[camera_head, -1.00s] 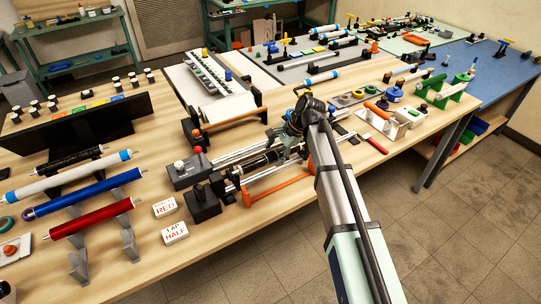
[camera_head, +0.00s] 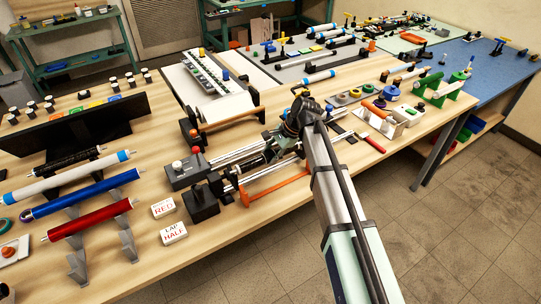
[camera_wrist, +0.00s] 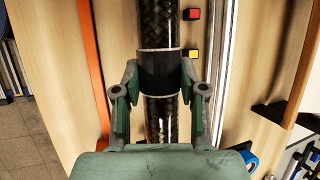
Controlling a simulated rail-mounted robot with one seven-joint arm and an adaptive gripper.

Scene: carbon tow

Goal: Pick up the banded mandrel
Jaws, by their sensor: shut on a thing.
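The banded mandrel (camera_wrist: 159,25) is a dark, glossy carbon-weave tube with a matte grey-black band (camera_wrist: 159,70) around it. It runs up and down the wrist view. My gripper (camera_wrist: 160,76) is shut on it at the band, one green-grey finger on each side. In the head view the dark mandrel (camera_head: 254,159) shows at the winding rig, partly hidden by my gripper (camera_head: 271,143) and rig parts. I cannot tell how far it stands above the rig.
Metal rods (camera_wrist: 221,60) run beside the mandrel, and an orange bar (camera_wrist: 93,60) lies on its other side. Racked tubes, including a red one (camera_head: 92,219), are farther left.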

